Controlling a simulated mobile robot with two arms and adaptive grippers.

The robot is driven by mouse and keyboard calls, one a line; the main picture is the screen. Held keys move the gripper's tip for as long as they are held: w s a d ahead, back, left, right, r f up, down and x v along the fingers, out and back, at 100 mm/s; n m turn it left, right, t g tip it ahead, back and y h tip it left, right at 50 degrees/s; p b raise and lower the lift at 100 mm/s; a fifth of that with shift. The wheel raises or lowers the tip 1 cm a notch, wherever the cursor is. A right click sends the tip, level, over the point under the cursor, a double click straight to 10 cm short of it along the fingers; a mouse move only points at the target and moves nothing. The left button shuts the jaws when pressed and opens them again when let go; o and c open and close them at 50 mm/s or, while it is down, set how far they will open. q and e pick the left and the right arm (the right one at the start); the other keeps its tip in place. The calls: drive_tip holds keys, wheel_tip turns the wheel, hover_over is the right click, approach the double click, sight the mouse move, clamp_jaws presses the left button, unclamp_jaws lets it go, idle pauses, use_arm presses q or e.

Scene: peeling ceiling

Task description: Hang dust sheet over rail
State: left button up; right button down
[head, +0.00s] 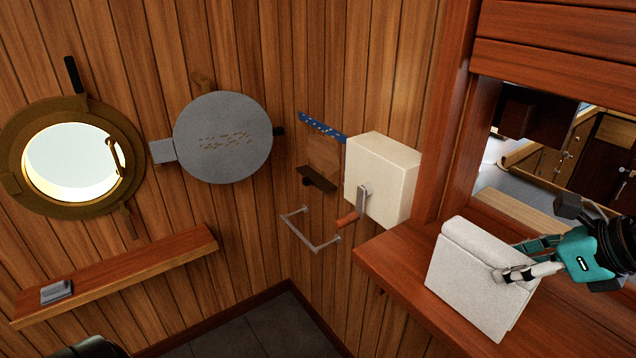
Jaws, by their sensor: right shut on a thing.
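The dust sheet (478,275) is a white, thick folded cloth at the right of the head view, above or on the wooden counter. My right gripper (510,262) comes in from the right and is shut on the sheet's right side. I cannot tell whether the sheet's lower edge touches the counter. The rail (312,245) is a thin grey metal bar on brackets, low on the wall near the corner. It is bare, and the sheet is to its right, apart from it. My left gripper is not in view.
A cream box with a crank (385,175) is on the wall, just above and right of the rail. The wooden counter (395,265) juts out right of the rail. A wooden shelf (120,275) with a small grey item (56,291) is at left. The floor (255,325) below the rail looks clear.

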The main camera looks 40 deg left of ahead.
drive_tip(key=shift+r+p, duration=1.1)
drive_tip(key=shift+r, duration=1.8)
drive_tip(key=shift+s+f, duration=0.1)
drive_tip(key=shift+f, duration=0.05)
